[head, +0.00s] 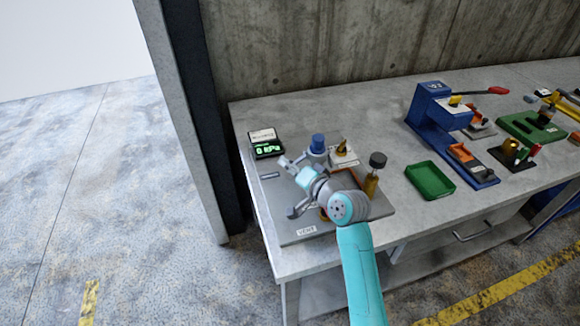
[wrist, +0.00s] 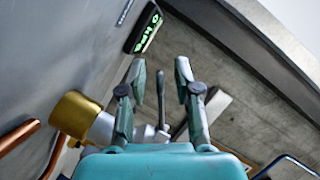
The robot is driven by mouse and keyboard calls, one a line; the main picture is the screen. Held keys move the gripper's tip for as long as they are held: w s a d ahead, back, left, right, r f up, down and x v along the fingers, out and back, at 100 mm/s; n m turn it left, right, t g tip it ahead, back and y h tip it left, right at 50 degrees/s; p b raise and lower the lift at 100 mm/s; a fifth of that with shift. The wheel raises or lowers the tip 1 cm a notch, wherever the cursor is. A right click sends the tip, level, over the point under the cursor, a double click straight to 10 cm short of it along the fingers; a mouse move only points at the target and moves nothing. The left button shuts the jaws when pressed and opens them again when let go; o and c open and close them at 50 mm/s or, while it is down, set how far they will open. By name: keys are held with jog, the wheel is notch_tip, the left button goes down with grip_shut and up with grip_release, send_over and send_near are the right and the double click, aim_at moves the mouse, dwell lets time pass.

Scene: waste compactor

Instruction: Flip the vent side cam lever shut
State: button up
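In the wrist view my gripper (wrist: 160,68) is open, its two fingers apart with no object shut between them. A slim grey lever (wrist: 161,92) shows upright between the fingers, attached near a grey fitting beside a brass cylinder (wrist: 75,113). I cannot tell whether a finger touches it. In the head view my arm reaches over a grey plate with a VENT label (head: 306,231) at its front left. A grey lever-like part (head: 297,211) sticks out left of my wrist above that label; my wrist hides much of the fixture behind it.
A display (head: 267,149) reading 0 kPa stands at the plate's back left. A blue knob (head: 318,143), a brass post with a black knob (head: 374,175) and an orange-edged opening lie close around my wrist. A green tray (head: 430,180) and blue press (head: 440,110) stand right.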

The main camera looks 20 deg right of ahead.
grip_shut()
jog(key=shift+d+f+n+h, duration=0.5)
jog(key=shift+f+n+h, duration=0.1)
jog(key=shift+n, duration=0.5)
jog(key=shift+o, duration=0.2)
grip_release()
jog(key=v, duration=1.2)
jog(key=shift+r, duration=0.3)
jog(key=shift+o, duration=0.4)
